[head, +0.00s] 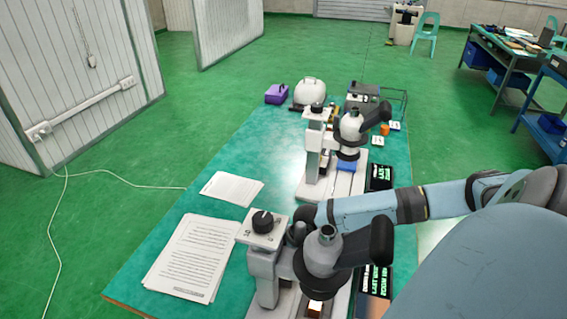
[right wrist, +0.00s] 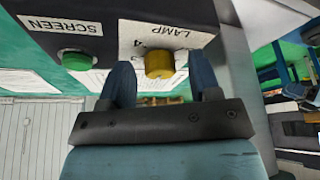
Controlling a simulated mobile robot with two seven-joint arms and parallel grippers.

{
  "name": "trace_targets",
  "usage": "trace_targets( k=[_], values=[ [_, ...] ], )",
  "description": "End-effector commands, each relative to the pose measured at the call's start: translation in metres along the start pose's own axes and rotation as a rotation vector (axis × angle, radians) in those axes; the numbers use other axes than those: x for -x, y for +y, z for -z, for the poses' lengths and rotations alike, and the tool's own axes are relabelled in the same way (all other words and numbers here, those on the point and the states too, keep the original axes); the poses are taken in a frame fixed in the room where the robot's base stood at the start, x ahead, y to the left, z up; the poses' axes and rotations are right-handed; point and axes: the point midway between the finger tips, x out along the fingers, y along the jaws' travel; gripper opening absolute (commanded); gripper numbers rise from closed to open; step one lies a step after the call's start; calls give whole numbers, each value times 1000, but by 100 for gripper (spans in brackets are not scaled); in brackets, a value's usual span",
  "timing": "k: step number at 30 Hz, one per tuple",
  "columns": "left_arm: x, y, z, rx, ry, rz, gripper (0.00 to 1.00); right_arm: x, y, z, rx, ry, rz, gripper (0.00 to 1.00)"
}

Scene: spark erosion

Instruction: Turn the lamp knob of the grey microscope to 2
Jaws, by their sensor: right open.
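The near grey microscope (head: 322,252) stands at the front of the green bench, with a black knob (head: 262,222) on its pale top block. A second, paler microscope (head: 350,135) stands behind it. A digit like 4 shows; the knob's pointer mark cannot be made out. My right gripper (right wrist: 162,76) is open, a finger on each side of the yellow knob with gaps. In the head view it is hidden behind the near microscope. My left gripper is out of view.
A green button (right wrist: 77,61) with a SCREEN label (right wrist: 62,26) is beside the yellow knob. Printed sheets (head: 192,258) lie left of the near microscope, another sheet (head: 231,188) behind them. A purple box (head: 276,94) and a white-domed object (head: 309,92) stand at the back.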

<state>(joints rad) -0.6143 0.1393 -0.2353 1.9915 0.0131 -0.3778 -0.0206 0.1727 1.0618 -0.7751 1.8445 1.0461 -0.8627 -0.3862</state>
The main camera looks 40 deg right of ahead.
Motion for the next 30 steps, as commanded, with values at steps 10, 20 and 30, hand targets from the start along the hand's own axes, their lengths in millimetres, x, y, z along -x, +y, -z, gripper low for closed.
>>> trace_targets(
  k=[10,20,30],
  values=[
    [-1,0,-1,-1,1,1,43,33,1,-1,2,-1,-3,57],
    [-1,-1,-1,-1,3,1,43,107,0,-1,1,-3,-3,57],
    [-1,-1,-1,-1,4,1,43,138,0,0,0,0,0,57]
  ],
)
